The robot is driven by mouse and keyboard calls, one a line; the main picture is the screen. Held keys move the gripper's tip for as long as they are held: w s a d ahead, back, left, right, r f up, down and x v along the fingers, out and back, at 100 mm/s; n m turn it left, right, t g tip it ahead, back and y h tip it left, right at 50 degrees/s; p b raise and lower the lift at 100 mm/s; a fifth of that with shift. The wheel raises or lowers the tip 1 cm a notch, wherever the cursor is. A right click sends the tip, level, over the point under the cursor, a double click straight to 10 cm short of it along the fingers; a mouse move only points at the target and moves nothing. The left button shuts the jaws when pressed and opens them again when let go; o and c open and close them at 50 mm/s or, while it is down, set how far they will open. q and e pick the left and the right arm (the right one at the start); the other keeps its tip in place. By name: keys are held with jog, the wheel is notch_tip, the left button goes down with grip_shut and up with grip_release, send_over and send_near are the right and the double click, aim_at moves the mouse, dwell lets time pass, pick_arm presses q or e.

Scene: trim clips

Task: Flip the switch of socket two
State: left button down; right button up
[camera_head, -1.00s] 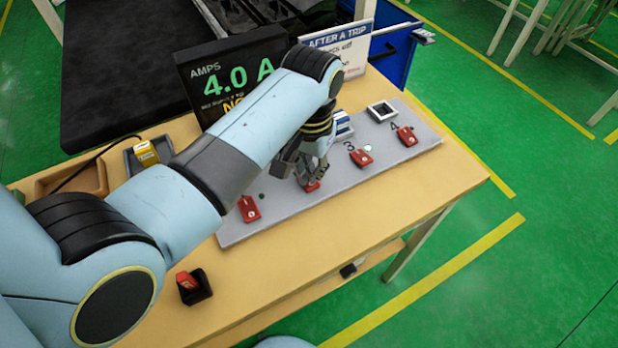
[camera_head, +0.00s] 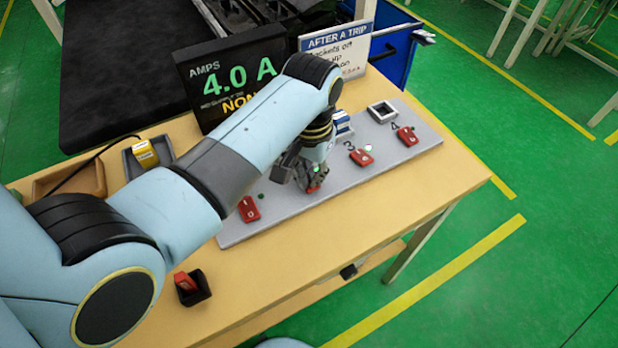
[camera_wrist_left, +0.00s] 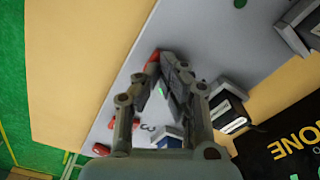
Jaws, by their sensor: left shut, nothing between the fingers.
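The grey socket strip (camera_head: 232,236) lies on the table with a row of red rocker switches. Socket two's red switch shows only in part in the wrist view (camera_wrist_left: 152,62), just behind my fingertips. My left gripper (camera_head: 314,187) is shut and empty, pointing down at that switch; its fingertips also show in the wrist view (camera_wrist_left: 160,54). I cannot tell whether they touch the switch, or which way it is tilted. Switch one (camera_head: 249,208) is to the left. Switch three (camera_head: 361,157) and switch four (camera_head: 407,136) are to the right. My right gripper is not in view.
The amps display (camera_head: 230,80) reads 4.0 A and stands behind the strip, beside an "After a trip" sign (camera_head: 337,48). A blue-and-white plug (camera_head: 341,124) and an empty square frame (camera_head: 382,111) sit on the strip's back side. A red-and-black object (camera_head: 191,287) is at the table's front.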

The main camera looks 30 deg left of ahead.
pick_arm(q)
jog(key=shift+f, duration=0.2)
jog(key=shift+r, duration=0.1)
notch_tip(320, 180, up, 3)
jog(key=p, duration=0.3)
jog(key=shift+f, duration=0.2)
jog(key=shift+r, duration=2.1)
